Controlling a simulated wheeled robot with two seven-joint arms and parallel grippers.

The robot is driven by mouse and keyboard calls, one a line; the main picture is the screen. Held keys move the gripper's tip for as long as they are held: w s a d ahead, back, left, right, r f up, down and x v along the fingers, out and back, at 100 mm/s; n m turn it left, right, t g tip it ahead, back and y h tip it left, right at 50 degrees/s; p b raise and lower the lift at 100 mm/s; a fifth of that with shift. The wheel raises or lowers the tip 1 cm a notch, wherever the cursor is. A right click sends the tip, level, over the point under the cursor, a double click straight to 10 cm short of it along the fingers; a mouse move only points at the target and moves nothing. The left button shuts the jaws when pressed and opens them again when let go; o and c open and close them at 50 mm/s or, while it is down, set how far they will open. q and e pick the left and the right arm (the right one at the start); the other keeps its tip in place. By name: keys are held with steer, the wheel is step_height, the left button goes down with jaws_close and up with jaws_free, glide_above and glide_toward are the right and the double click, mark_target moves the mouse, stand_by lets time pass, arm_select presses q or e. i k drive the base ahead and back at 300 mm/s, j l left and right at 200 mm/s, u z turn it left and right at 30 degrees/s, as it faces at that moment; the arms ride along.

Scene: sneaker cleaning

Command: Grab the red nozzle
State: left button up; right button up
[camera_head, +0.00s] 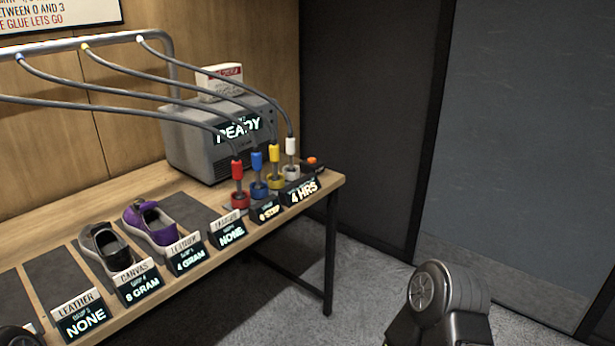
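The red nozzle (237,171) stands upright in a red-ringed holder (238,199) near the right end of the wooden table. A grey hose runs from its top up to the left. It is the leftmost of a row with a blue nozzle (257,161), a yellow nozzle (275,153) and a white nozzle (291,146). Part of my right arm shows at the bottom right, well apart from the table; its fingertips are not visible. A dark rounded part at the bottom left corner may be my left arm. No gripper touches the red nozzle.
A grey machine reading READY (215,140) stands behind the nozzles. A black shoe (106,247) and a purple shoe (150,224) sit on dark mats to the left, behind several label signs. Hoses hang from a metal rail (90,41) above. The floor right of the table is clear.

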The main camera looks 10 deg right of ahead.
mark_target(236, 164)
steer(key=i+l+z, duration=0.15)
steer(key=i+l, duration=0.15)
steer(key=i+l+z, duration=0.2)
steer(key=i, duration=0.3)
steer(key=i+l+z, duration=0.15)
steer(key=i, duration=0.3)
